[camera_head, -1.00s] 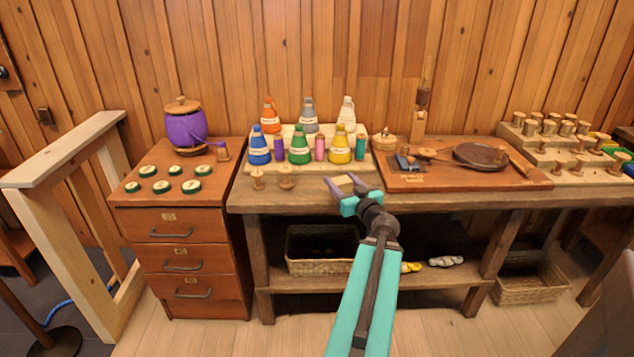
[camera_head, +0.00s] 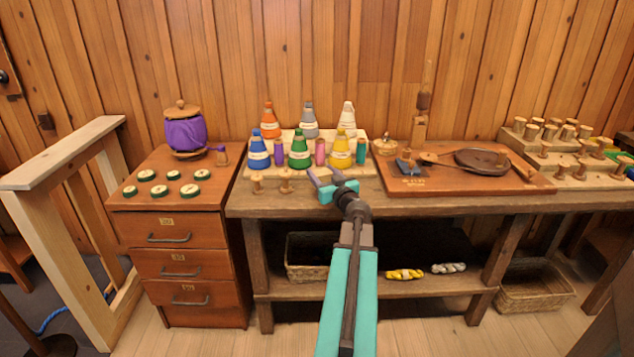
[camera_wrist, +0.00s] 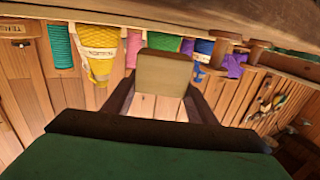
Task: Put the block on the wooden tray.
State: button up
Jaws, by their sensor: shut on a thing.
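My gripper (camera_head: 324,177) is shut on a small pale tan block (camera_wrist: 163,73), which sits between the fingertips in the wrist view. In the head view the gripper is over the front of the workbench, just in front of the yellow and green cones, and the block is hard to make out there. A reddish-brown wooden board (camera_head: 415,185), which looks like the wooden tray, lies on the bench to the right of the gripper. The block is apart from it.
The board carries a dark round disc (camera_head: 481,161) and a small blue-grey item (camera_head: 407,166). Thread cones, such as the yellow cone (camera_head: 340,150), stand behind the gripper. Two small wooden spools (camera_head: 286,183) stand to its left.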

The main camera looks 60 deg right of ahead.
jog(key=shift+w+d, duration=0.25)
jog(key=shift+w, duration=0.4)
jog(key=shift+w, duration=0.1)
jog(key=shift+w+d+f, duration=0.1)
jog(key=shift+w+d, duration=0.1)
jog(key=shift+w, duration=0.05)
jog(key=shift+w+f+b, duration=0.15)
jog(key=shift+f+b, duration=0.3)
jog(key=shift+f, duration=0.45)
jog(key=shift+w+f+b, duration=0.1)
jog(key=shift+f+b, duration=0.3)
jog(key=shift+f, duration=0.45)
jog(key=shift+f, duration=0.15)
jog(key=o, duration=1.1)
